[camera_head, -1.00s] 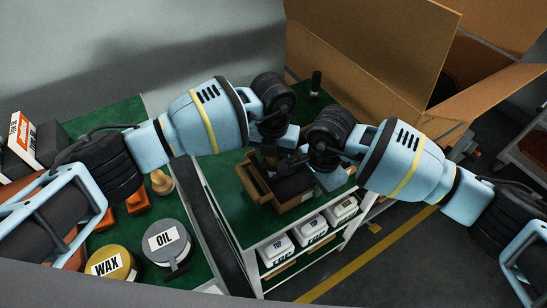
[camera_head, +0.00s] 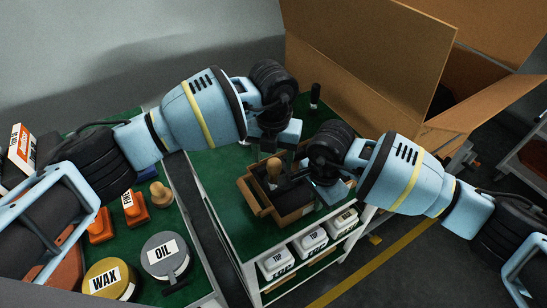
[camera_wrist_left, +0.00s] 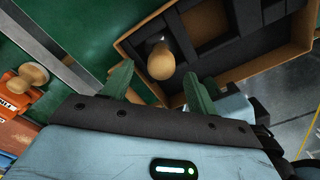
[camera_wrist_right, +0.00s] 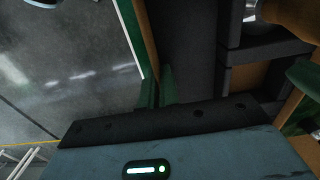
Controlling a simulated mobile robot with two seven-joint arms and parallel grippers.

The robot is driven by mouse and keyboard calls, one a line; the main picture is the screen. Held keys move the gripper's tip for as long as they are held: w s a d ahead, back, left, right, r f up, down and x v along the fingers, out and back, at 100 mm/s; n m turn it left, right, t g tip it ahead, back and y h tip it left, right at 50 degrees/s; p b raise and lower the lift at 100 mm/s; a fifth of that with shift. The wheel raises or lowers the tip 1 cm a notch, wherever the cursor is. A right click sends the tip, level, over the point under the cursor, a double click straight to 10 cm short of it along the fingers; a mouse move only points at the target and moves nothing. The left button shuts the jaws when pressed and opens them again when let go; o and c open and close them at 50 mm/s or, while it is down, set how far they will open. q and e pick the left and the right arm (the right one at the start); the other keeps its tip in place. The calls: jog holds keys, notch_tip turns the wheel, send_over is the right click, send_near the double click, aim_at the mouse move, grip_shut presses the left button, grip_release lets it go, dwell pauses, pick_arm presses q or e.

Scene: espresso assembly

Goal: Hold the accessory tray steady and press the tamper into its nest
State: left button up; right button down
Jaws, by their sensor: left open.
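The accessory tray (camera_head: 259,203) is a brown box with dark foam dividers on the green bench top; it also shows in the left wrist view (camera_wrist_left: 289,55). The tamper (camera_head: 273,171), with a wooden handle, stands in a tray compartment, handle up; how deep its base sits is hidden. It also shows in the left wrist view (camera_wrist_left: 160,64) and at the top of the right wrist view (camera_wrist_right: 292,14). My left gripper (camera_wrist_left: 158,84) is open beside the handle, apart from it. My right gripper (camera_wrist_right: 158,88) is shut on the tray wall (camera_wrist_right: 143,40).
White boxes (camera_head: 310,243) sit on the shelf below. A black upright object (camera_head: 315,96) stands behind the tray. A large cardboard box (camera_head: 365,65) is at the back right. Oil (camera_head: 166,255) and wax (camera_head: 108,280) tins stand on the left bench, across a gap.

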pick_arm(q)
jog(key=shift+r, duration=0.15)
pick_arm(e)
jog(key=shift+a, duration=0.1)
pick_arm(q)
notch_tip(320, 180, up, 12)
pick_arm(e)
jog(key=shift+r, duration=0.1)
dwell(0.5)
jog(key=c, duration=1.6)
grip_release()
jog(key=shift+o, duration=0.2)
notch_tip(320, 180, up, 12)
